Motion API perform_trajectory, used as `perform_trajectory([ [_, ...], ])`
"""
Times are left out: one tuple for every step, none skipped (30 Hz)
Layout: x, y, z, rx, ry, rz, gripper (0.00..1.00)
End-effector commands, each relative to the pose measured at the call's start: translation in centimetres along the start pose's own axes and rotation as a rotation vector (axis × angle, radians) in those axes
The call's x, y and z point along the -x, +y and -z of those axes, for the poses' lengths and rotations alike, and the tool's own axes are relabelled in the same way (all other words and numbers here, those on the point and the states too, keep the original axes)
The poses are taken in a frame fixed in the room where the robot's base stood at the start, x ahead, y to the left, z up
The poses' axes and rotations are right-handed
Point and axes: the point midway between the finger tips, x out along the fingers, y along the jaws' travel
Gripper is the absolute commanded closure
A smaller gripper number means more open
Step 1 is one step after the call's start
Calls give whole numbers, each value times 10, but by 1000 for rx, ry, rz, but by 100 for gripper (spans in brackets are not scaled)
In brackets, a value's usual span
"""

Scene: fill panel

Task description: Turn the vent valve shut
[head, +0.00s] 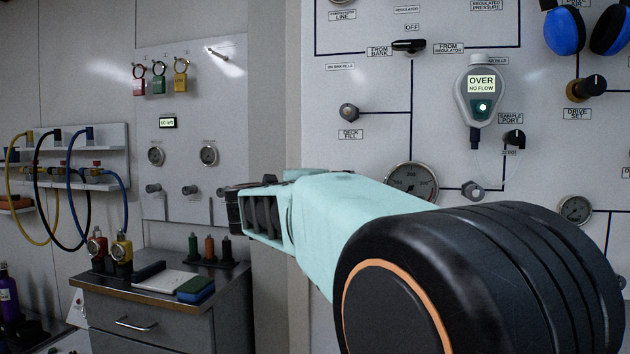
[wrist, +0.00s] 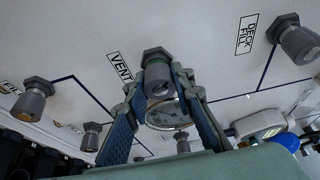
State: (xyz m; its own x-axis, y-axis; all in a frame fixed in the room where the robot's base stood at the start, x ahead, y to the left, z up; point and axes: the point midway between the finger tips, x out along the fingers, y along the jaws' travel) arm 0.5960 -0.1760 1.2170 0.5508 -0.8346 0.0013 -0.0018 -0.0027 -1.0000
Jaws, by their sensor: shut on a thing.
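The vent valve (wrist: 157,73) is a grey knob on a hexagonal base on the pale panel, beside the VENT label (wrist: 119,67) in the wrist view. My gripper (wrist: 158,88) has its two blue-padded fingers around the knob, one on each side, and is shut on it. The knob's turn position cannot be read. In the head view my pale green arm crosses the lower middle; I cannot make out the vent valve or fingertips there.
The deck fill valve (head: 349,112) sits on the panel; it also shows at the right of the wrist view (wrist: 298,42). A round gauge (head: 411,183) is partly behind my arm. A sample port knob (head: 514,138) and hanging meter (head: 480,95) are to the right. A cabinet (head: 145,305) stands lower left.

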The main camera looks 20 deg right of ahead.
Motion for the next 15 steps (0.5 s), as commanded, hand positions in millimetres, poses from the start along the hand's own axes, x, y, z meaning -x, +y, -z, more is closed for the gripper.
perform_trajectory([
  [0,-4,0,-41,-2,-17,100],
  [0,-4,0,-68,-2,-27,100],
  [0,-4,0,-103,-2,-42,100],
  [0,-4,0,-129,-1,-53,100],
  [0,-4,0,-156,-1,-64,100],
  [0,-4,0,-191,-1,-78,100],
  [0,-4,0,-217,-1,-89,100],
  [0,-4,0,-244,-2,-99,100],
  [0,-4,0,-279,-2,-115,100],
  [0,-4,0,-305,-2,-125,100],
  [0,-4,0,-331,-1,-136,100],
  [0,-4,0,-364,-1,-149,100],
  [0,-3,0,-390,-2,-160,100],
  [0,-3,0,-415,-2,-170,100],
  [0,-3,0,-446,-2,-183,100],
])
